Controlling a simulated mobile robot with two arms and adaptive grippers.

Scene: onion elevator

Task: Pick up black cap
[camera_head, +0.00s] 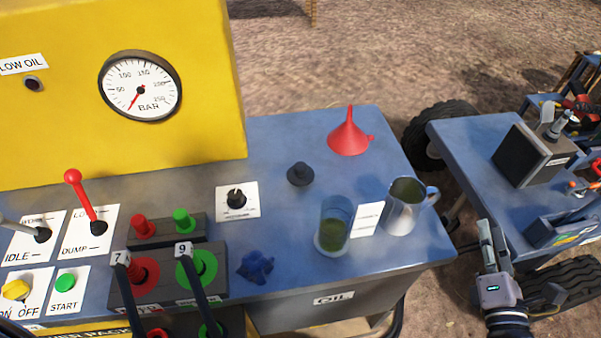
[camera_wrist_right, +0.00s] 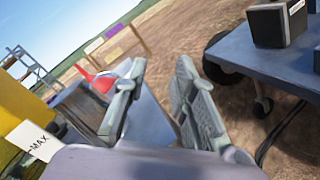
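The black cap (camera_head: 300,174) sits on the blue top of the machine's bench (camera_head: 285,142), left of the red funnel and behind the glass of green liquid. It looks like a round disc with a small knob on top, and nothing touches it. I cannot make it out in the right wrist view. My right gripper (camera_head: 491,234) is off the bench's right edge, well to the right of the cap and nearer the camera. In the right wrist view its two fingers (camera_wrist_right: 160,68) stand apart with nothing between them. My left gripper is not in view.
A red funnel (camera_head: 348,137), a glass of green liquid (camera_head: 334,222) and a metal jug (camera_head: 402,212) stand on the bench's right part. A blue knob (camera_head: 255,266) is nearer the front. A second blue table (camera_head: 470,150) holds a dark box (camera_head: 528,153).

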